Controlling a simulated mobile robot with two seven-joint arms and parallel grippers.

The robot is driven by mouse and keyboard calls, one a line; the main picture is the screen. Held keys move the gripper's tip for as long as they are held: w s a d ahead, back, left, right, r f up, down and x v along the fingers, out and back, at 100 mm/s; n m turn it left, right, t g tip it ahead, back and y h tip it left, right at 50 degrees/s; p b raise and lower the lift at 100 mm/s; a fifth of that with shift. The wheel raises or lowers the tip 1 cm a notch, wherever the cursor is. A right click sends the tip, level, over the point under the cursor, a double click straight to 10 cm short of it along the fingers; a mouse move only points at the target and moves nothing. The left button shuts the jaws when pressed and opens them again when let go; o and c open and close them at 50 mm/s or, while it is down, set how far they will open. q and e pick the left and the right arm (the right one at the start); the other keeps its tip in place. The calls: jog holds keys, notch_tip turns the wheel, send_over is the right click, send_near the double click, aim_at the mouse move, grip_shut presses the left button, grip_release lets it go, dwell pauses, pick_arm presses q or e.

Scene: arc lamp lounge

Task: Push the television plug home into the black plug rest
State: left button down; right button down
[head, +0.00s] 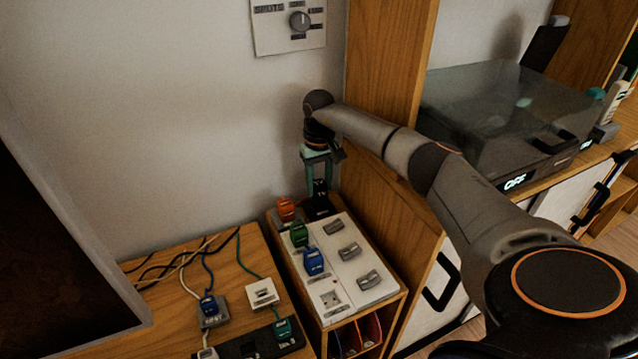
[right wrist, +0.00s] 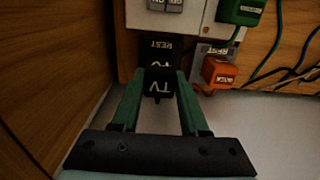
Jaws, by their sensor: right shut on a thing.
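The black television plug (head: 320,187), lettered "TV", is between the fingers of my right gripper (head: 318,178). The plug also shows in the right wrist view (right wrist: 161,86), with a green finger on each side. The black plug rest (head: 318,209) is right below the plug, at the back corner of the white panel. In the right wrist view the rest (right wrist: 160,47) shows its "REST" lettering just beyond the plug. The plug looks upright and lined up with the rest; how deep it sits is hidden. My left gripper is not in view.
Orange (head: 286,209), green (head: 299,234) and blue (head: 313,261) plugs stand along the panel's left side, close to the rest. Grey switches (head: 349,250) line its right. A wooden upright (head: 385,100) stands close on the right. Cords lie on the wooden top at left.

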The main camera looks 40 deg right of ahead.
aim_at(319, 193)
jog(key=shift+f+b, duration=1.2)
jog(key=shift+f, duration=0.45)
jog(key=shift+c, duration=1.7)
grip_release()
jog(key=shift+r, duration=0.1)
jog(key=shift+r, duration=0.15)
notch_tip(319, 193, up, 12)
jog(key=p, duration=0.9)
jog(key=shift+r+p, duration=0.15)
jog(key=shift+p, duration=0.25)
